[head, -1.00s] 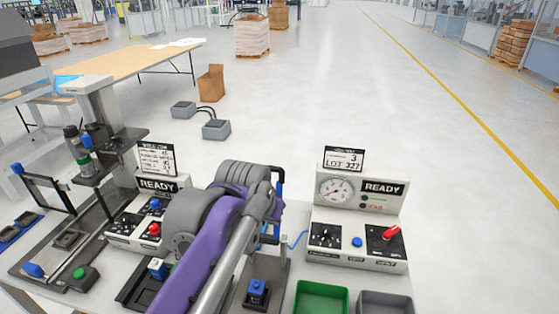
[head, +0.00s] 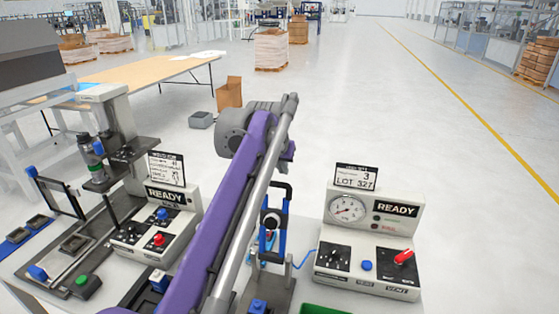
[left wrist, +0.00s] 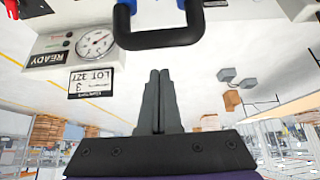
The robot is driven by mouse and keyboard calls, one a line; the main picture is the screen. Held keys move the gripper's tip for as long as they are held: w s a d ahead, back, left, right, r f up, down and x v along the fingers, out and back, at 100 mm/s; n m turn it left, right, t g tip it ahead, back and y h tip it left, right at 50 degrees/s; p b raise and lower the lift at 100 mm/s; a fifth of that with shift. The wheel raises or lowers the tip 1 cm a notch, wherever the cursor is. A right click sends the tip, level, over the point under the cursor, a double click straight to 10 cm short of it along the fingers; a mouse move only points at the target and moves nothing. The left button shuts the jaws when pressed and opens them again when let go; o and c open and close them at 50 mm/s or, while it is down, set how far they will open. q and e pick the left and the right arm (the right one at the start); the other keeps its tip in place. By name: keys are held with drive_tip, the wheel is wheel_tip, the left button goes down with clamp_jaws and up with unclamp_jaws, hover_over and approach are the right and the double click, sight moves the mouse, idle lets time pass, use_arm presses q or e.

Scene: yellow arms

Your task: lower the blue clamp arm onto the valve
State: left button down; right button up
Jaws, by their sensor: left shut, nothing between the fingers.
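The blue clamp arm (head: 287,208) stands raised on its dark fixture in the head view, with a black U-shaped handle at its top. The handle (left wrist: 160,40) spans the top of the left wrist view. A small blue-topped block (head: 258,305), which looks like the valve, sits low on the fixture, cut by the bottom edge. My left gripper (head: 286,160) is near the top of the handle, partly hidden by its own arm. In the left wrist view its fingers (left wrist: 158,78) are together and empty, with tips just short of the handle. My right gripper is not in view.
A gauge panel (head: 365,245) reading READY stands right of the clamp, and another READY panel (head: 160,225) stands left. A blue hose joins the fixture and right panel. A green tray (head: 322,309) lies at the bottom edge. A press stand (head: 118,130) is farther left.

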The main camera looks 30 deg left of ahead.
use_arm(q)
drive_tip(key=s, duration=0.3)
drive_tip(key=shift+s+d+f, duration=0.2)
drive_tip(key=shift+d, duration=0.2)
drive_tip(key=shift+s, duration=0.1)
